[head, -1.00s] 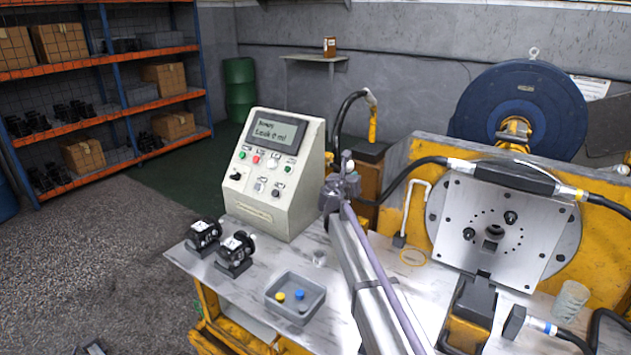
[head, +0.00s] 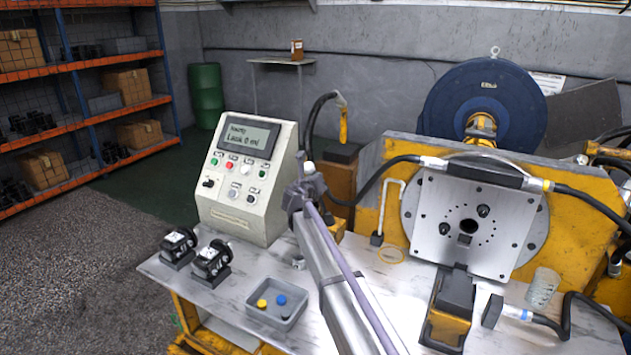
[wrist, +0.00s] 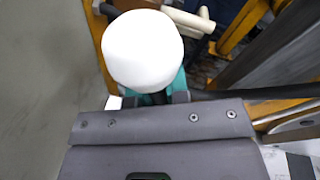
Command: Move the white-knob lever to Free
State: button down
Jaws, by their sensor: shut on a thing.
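The white knob (wrist: 143,50) of the lever is large in the wrist view, just beyond my gripper (wrist: 152,98). My gripper is shut on the lever below the knob. A short dark piece of the lever shows between the fingertips; the rest is hidden. In the head view my gripper (head: 303,192) is at the back of the bench, right of the control box. The small white knob (head: 309,167) shows just above it. I cannot read any Free marking.
The control box (head: 245,175) stands close on the left, its screen showing "Leak 0 ml". A grey tray (head: 262,318) with a yellow and a blue piece and two black valves (head: 210,262) are on the bench (head: 240,290). A metal plate (head: 470,250) with hoses is on the right.

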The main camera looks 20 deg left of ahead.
jog(key=c, duration=1.1)
grip_release()
jog(key=shift+a, duration=0.1)
jog(key=s+r+p, duration=0.1)
jog(key=s, duration=0.9)
jog(key=shift+s+d+r+p, duration=0.25)
jog(key=shift+s+d+p, duration=0.05)
jog(key=shift+s, duration=0.05)
